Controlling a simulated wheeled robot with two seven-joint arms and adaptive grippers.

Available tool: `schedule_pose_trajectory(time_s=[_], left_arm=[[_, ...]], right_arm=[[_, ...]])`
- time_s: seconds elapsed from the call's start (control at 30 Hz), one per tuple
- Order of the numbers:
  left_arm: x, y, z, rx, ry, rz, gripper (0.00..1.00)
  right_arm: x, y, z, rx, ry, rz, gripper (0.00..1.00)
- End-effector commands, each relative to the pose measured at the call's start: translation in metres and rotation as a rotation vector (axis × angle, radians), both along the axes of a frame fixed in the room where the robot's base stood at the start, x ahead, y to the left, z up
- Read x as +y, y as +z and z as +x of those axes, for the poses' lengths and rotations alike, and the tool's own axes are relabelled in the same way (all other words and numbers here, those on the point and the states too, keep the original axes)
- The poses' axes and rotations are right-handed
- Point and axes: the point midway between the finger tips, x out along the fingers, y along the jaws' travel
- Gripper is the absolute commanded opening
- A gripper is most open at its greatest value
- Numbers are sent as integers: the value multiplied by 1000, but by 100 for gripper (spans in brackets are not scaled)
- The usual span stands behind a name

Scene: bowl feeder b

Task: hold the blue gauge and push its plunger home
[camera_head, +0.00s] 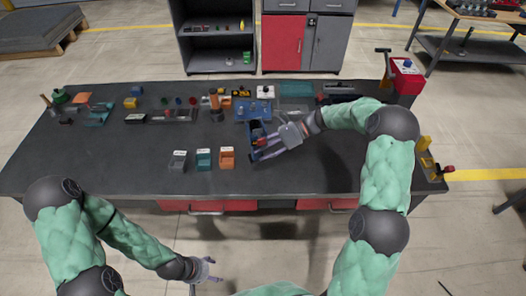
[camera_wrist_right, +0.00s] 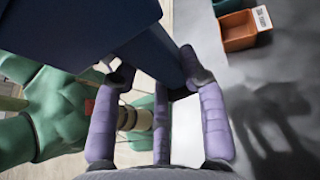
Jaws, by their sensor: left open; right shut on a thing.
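The blue gauge (camera_head: 255,128) is a dark blue block above the table, right of the middle in the head view. In the right wrist view it fills the upper left as a large dark blue body (camera_wrist_right: 95,32). My right gripper (camera_head: 266,149) is shut on it, and its purple fingers (camera_wrist_right: 158,85) press against the body's lower end. A small red part shows by the fingers in the head view. I cannot make out the plunger. My left gripper (camera_head: 207,270) is open and empty, low in front of the table's front edge, far from the gauge.
Grey (camera_head: 178,160), teal (camera_head: 204,159) and orange (camera_head: 227,157) bins stand left of the right gripper. A blue fixture (camera_head: 246,107) and several small parts line the table's back. The dark table (camera_head: 110,165) is clear at the front left.

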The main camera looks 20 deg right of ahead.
Motion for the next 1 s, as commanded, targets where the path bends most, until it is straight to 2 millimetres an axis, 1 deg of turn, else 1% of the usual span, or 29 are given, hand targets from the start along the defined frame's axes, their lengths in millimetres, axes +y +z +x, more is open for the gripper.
schedule_pose_trajectory(time_s=[1.0], left_arm=[[0, 6, 0, 0, 0, 0, 66]], right_arm=[[-13, 1, 41, -1, -1, 1, 0]])
